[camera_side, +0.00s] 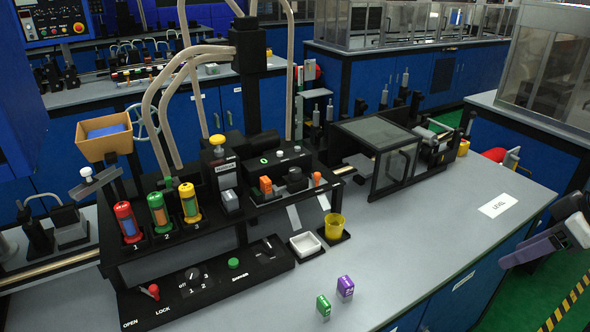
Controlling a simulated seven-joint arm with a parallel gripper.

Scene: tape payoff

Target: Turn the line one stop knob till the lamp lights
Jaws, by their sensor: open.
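A black console stands on the grey bench. Its low front panel carries a dark rotary knob (193,275) with small marks around it that look like OFF, 1 and 2. A green round button or lamp (233,263) sits right of it; I cannot tell whether it is lit. Orange knob-like parts (265,185) and (316,178) sit on the upper unit. I cannot tell which part is the line one stop knob. What looks like my gripper (535,247) is at the right edge, past the bench and far from the console, with nothing visible held. Its fingertips are unclear.
Red, green and yellow cylinders (158,212) stand in a rack marked 1, 2, 3. A red lever (153,291) sits by OPEN and LOCK. The bench's right part is mostly clear.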

